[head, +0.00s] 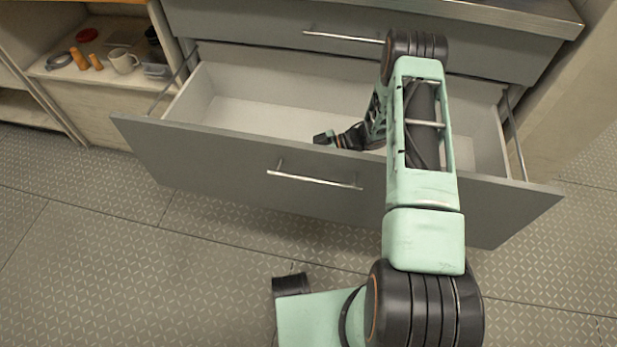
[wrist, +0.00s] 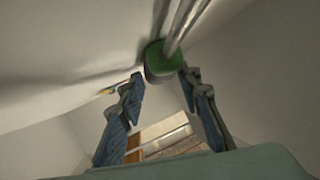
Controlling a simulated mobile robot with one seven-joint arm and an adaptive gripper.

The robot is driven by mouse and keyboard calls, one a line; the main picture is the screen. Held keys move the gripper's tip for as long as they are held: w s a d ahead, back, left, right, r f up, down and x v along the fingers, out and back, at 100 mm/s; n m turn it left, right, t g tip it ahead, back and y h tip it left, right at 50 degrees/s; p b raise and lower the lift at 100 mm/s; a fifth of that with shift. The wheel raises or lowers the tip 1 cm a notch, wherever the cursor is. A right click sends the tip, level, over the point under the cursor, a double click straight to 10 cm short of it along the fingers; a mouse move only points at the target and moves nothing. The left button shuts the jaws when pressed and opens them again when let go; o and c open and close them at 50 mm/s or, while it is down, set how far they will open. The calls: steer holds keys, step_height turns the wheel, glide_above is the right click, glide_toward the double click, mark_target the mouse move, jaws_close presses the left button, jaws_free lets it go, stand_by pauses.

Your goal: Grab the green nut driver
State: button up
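The green nut driver (wrist: 165,60) shows in the wrist view at top centre, its green handle end just beyond my fingertips and its metal shaft running up out of frame. My gripper (wrist: 163,80) is open; its two blue-padded fingers stand apart on either side of the line to the green handle, with nothing seen clamped between them. In the head view my gripper (head: 326,138) is low inside the open drawer (head: 240,174), partly behind the drawer front. I cannot make out the nut driver in the head view. Whether a finger touches the handle cannot be told.
Pale drawer walls enclose my gripper, and the drawer front rises between it and the floor. A small red and yellow item (wrist: 106,91) lies left of my fingers. At left, a shelf holds a white mug (head: 123,61) and several small items. The drawer's left floor looks clear.

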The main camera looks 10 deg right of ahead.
steer(key=shift+a+f, duration=0.15)
steer(key=shift+a, duration=0.3)
jaws_close()
